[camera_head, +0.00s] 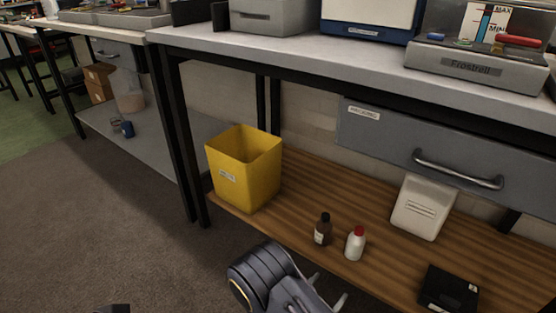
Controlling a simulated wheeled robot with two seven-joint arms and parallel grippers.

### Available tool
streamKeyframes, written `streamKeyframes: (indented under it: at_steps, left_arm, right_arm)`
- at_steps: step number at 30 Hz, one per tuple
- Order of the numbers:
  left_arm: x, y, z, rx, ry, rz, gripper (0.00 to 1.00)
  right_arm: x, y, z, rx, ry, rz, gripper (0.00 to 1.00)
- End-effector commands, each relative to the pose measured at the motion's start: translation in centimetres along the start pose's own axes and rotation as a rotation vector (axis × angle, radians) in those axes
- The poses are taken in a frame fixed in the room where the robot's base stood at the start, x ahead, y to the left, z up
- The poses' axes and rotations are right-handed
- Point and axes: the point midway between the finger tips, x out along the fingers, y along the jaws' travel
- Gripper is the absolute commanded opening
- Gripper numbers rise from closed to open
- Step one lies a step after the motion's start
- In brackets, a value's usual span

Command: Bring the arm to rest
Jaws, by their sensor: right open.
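My right gripper (328,290) shows at the bottom, right of centre, at the end of my dark grey arm. Its two pale fingers are spread apart with nothing between them. It is in front of the wooden lower shelf (300,165), near a brown bottle with a black cap (321,232) and a white bottle with a red cap (355,245), apart from both as far as I can tell. My left gripper does not show; only a small dark piece is at the bottom edge on the left, too little to identify.
A yellow bin (243,170), a white container (422,207) and a black box (447,292) stand on the shelf. Above are a grey drawer with a handle (458,174) and a bench top (300,47) holding equipment. Carpet (100,220) at left is clear.

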Motion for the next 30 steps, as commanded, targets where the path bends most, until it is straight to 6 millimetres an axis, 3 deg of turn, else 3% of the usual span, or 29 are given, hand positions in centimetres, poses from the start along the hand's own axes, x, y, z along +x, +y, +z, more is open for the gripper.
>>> streamKeyframes:
  at_steps: [11,19,24,30]
  left_arm:
    - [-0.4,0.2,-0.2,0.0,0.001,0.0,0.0]
    - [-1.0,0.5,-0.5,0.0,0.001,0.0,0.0]
    - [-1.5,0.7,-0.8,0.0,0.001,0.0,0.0]
    - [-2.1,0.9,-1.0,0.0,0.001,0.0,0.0]
  right_arm:
    - [1.8,-3.5,4.4,0.148,0.087,-0.274,0.75]
    - [2.5,-9.3,9.6,0.382,0.229,-0.649,0.75]
    - [0.9,-14.2,13.2,0.637,0.383,-0.978,0.75]
    - [-2.5,-17.9,16.8,0.983,0.57,-1.304,0.75]
